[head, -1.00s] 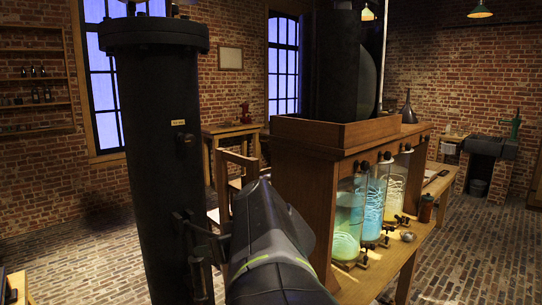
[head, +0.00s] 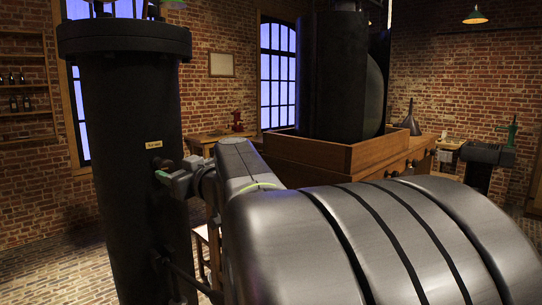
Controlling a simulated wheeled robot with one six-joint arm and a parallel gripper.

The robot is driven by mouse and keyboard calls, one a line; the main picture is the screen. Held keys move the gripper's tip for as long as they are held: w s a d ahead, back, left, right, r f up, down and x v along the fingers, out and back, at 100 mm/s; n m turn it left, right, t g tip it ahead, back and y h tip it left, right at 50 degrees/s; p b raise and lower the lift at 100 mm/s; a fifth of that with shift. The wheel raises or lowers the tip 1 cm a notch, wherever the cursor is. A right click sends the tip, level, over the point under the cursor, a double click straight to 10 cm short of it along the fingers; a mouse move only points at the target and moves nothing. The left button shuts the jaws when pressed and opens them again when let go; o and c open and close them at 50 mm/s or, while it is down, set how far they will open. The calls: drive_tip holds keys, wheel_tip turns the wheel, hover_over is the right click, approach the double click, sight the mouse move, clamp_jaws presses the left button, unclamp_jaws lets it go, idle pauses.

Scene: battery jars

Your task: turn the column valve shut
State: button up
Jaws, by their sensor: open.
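The column (head: 125,110) is a tall black cylinder with a wide flanged top, standing at the left. A small pale label (head: 154,144) is on its side. Just below the label is the dark valve (head: 160,162), a small fitting that sticks out from the column and is partly hidden. My gripper (head: 170,178) is open at the valve, reaching in from the right, with its grey fingers close around or beside it. I cannot tell whether the fingers touch the valve. My arm fills the lower right and hides much of the scene.
A wooden cabinet (head: 330,160) with a tray top bearing a big black vessel (head: 335,80) stands right of the column. A thin dark rod (head: 190,280) shows low beside the column. A small table (head: 205,136) with a red object stands at the back. Shelves line the left wall.

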sight(169, 167)
drive_tip(key=shift+p+x, duration=0.75)
drive_tip(key=shift+x, duration=2.05)
drive_tip(key=c, duration=1)
